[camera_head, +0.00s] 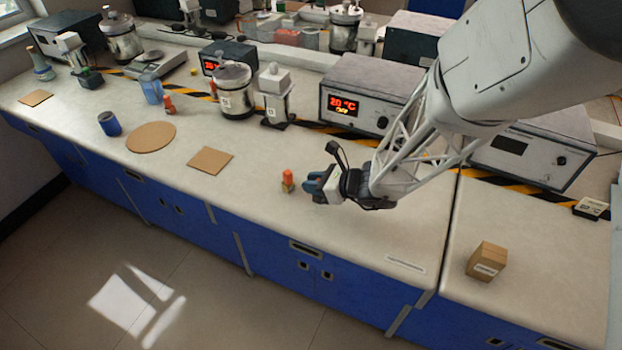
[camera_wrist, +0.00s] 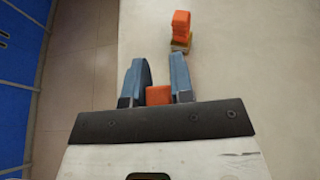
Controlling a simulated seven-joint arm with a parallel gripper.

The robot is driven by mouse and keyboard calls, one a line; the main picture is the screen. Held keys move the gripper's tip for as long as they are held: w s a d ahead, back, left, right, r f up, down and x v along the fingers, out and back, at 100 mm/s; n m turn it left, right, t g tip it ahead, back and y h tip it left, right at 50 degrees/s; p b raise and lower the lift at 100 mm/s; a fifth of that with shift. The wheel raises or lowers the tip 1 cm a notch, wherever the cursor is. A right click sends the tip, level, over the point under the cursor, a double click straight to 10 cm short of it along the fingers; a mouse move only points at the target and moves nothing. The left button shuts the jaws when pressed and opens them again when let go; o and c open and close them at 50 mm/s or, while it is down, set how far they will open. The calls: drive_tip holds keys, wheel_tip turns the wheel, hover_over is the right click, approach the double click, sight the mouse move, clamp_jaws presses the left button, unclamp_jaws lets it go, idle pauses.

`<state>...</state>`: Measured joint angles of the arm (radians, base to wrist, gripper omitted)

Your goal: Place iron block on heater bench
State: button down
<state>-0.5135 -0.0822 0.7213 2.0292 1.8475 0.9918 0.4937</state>
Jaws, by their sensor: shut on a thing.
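My gripper (camera_head: 318,188) is low over the middle of the bench, with blue fingers. In the wrist view my gripper (camera_wrist: 156,82) is shut on an orange piece (camera_wrist: 158,95) between its fingers. Whatever is below this piece is hidden, so I cannot tell whether it is the iron block. A second orange-topped piece (camera_head: 287,180) with a yellowish base stands just left of the gripper, apart from it. It also shows ahead of the fingers in the wrist view (camera_wrist: 181,25). A grey box with a red display reading 20 °C OFF (camera_head: 352,106) stands behind the gripper.
A brown square mat (camera_head: 210,160), a round mat (camera_head: 151,137) and a blue cup (camera_head: 109,123) lie to the left. A metal vessel (camera_head: 233,92) and a stand (camera_head: 274,95) are at the back. A cardboard box (camera_head: 486,261) sits at the right. The front bench is mostly clear.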

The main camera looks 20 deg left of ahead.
drive_tip(key=shift+w+a+f, duration=0.2)
drive_tip(key=shift+w+a, duration=1.05)
drive_tip(key=shift+w, duration=0.2)
drive_tip(key=shift+f, duration=1.7)
drive_tip(key=shift+f, duration=0.15)
drive_tip(key=c, duration=1)
unclamp_jaws()
drive_tip(key=shift+d+r, duration=0.15)
drive_tip(key=shift+r, duration=0.05)
drive_tip(key=shift+v, duration=5.85)
